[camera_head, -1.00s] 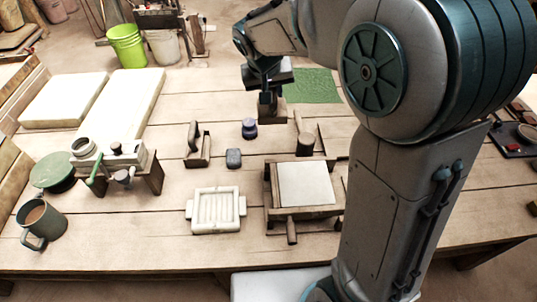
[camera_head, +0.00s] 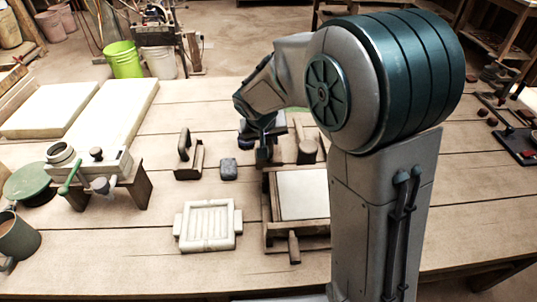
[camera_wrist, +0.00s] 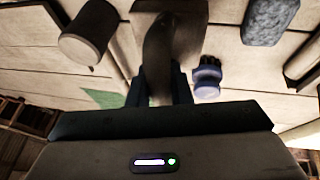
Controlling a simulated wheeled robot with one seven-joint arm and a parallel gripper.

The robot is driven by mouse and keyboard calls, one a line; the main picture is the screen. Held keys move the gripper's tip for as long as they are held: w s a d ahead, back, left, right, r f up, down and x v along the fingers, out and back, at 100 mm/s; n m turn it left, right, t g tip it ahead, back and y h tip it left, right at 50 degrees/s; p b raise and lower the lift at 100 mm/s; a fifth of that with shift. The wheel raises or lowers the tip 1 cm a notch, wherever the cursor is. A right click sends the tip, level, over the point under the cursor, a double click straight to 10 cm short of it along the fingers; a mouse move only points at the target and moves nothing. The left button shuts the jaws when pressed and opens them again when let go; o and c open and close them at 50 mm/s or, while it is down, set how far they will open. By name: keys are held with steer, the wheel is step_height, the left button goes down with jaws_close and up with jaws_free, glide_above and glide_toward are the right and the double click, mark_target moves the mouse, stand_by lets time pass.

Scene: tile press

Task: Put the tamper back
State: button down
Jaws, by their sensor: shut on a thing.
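My gripper (camera_wrist: 157,97) is shut on a slim grey-brown handle, which I take for the tamper's (camera_wrist: 158,58). In the head view my gripper (camera_head: 263,153) is just behind the framed press tray (camera_head: 268,240) and right of the grey sponge (camera_head: 228,169). The tamper is mostly hidden there. I cannot tell whether it touches the table.
A wooden tool with an upright handle (camera_head: 306,148) is close right of my gripper. A purple knobbed object (camera_wrist: 207,77) is near the fingers. A handled block (camera_head: 187,160), white ribbed mould (camera_head: 180,228) and clamp device (camera_head: 110,165) are left.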

steer(key=shift+f+b, duration=0.3)
steer(key=shift+f, duration=1.8)
steer(key=shift+f, duration=0.2)
steer(key=c, duration=1.3)
jaws_free()
steer(key=shift+r, duration=0.15)
